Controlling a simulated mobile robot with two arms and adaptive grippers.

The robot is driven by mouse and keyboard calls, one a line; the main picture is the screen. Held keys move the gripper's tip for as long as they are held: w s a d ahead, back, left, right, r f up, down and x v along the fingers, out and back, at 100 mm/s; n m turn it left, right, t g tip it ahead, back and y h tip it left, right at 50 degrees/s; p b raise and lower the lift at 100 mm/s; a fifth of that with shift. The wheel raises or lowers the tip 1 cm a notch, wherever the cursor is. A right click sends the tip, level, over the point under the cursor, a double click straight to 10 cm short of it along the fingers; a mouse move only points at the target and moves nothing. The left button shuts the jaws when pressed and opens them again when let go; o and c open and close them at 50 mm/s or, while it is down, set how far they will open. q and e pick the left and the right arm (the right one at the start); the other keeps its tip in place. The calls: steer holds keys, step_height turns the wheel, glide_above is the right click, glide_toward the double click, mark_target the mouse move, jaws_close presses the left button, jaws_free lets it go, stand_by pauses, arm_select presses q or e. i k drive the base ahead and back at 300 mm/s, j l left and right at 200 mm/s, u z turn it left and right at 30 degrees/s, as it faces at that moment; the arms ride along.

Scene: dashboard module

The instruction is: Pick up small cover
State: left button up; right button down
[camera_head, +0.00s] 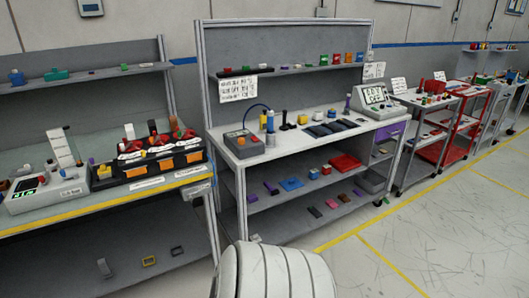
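I cannot tell which item is the small cover, as the parts are too small in this view. Several dark flat plates (334,128) lie in a row on the middle workbench top (300,146). A white rounded part of my own body is at the bottom centre. Neither of my grippers shows in this view.
A grey control box (243,143) and a display unit (371,100) stand on the middle workbench. A left bench (110,202) holds a black tray with orange marks (150,167). Grey and red carts (440,148) stand at right. The floor at front right is clear.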

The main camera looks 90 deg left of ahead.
mark_target(256, 238)
steer(key=u, duration=2.85)
steer(key=j+z, duration=0.1)
steer(key=z, duration=3.25)
steer(key=u, duration=3.35)
